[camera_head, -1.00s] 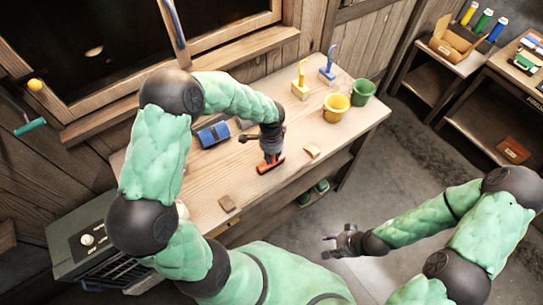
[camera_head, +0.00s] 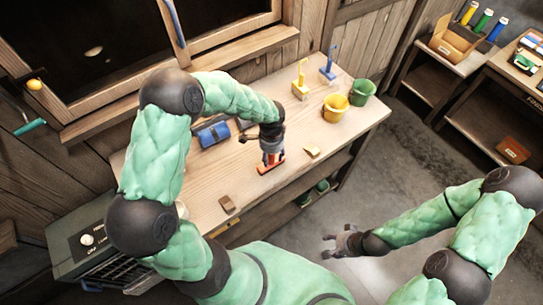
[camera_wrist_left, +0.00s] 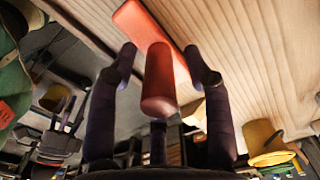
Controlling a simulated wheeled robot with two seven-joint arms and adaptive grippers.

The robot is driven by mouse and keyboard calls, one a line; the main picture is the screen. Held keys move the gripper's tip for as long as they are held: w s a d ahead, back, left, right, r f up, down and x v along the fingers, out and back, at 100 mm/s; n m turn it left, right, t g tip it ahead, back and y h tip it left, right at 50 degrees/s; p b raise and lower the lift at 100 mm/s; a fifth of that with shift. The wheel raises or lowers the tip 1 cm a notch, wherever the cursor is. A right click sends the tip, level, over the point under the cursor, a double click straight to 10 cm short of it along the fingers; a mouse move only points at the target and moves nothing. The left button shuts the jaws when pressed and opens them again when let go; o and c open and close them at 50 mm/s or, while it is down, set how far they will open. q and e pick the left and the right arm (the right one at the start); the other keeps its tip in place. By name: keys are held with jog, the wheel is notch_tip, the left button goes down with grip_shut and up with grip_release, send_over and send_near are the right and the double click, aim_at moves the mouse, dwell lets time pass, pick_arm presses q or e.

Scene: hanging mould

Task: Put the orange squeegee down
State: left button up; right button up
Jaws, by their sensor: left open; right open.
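The orange squeegee (camera_head: 270,168) is at the near side of the wooden table (camera_head: 180,165), its long orange head low against the tabletop. In the left wrist view its rounded handle (camera_wrist_left: 158,85) points toward the camera, between the spread fingers. My left gripper (camera_head: 271,152) is open around the handle; in the wrist view (camera_wrist_left: 160,60) gaps show on both sides of it. My right gripper (camera_head: 332,244) is open and empty, away from the table over the floor.
A yellow bucket (camera_head: 335,108) and a green bucket (camera_head: 362,92) stand at the table's right end. Yellow (camera_head: 300,82) and blue (camera_head: 327,68) upright tools stand behind.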

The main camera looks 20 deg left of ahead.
pick_arm(q)
notch_tip(320, 180, up, 10)
jog(key=shift+w+a+f+p, duration=0.1)
jog(key=shift+a+p, duration=0.05)
jog(key=shift+p, duration=0.15)
